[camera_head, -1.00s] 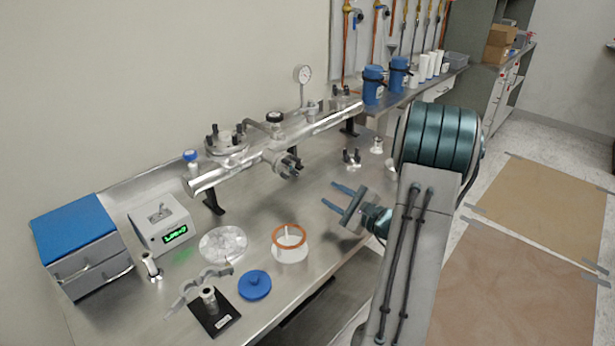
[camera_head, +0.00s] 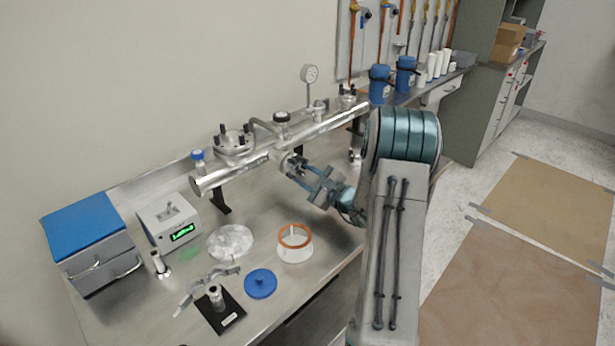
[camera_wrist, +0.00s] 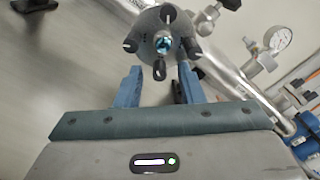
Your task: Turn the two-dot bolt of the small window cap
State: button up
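The small window cap (camera_wrist: 148,32) is a grey round flange with a bluish window in its middle and several dark bolts around it. In the head view the cap (camera_head: 290,162) sits on the side of the steel tube. My gripper (camera_head: 299,170) is open in front of it. In the wrist view its two blue fingers (camera_wrist: 160,72) point at the cap's lower part, one each side of the lowest bolt (camera_wrist: 160,70). I cannot tell whether they touch it. Small marks show on the cap face, but I cannot read which bolt has two dots.
The steel tube (camera_head: 240,172) runs across the bench with a pressure gauge (camera_head: 310,73) above it. An orange-rimmed white container (camera_head: 295,250), a blue lid (camera_head: 260,283) and a clear dish (camera_head: 230,242) stand in front. A display box (camera_head: 168,222) is at the left.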

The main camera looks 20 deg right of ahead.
grip_shut()
jog(key=shift+m, duration=2.3)
grip_release()
jog(key=b+v, duration=0.1)
jog(key=v, duration=1.2)
jog(key=shift+s+d, duration=0.1)
jog(key=shift+s, duration=0.3)
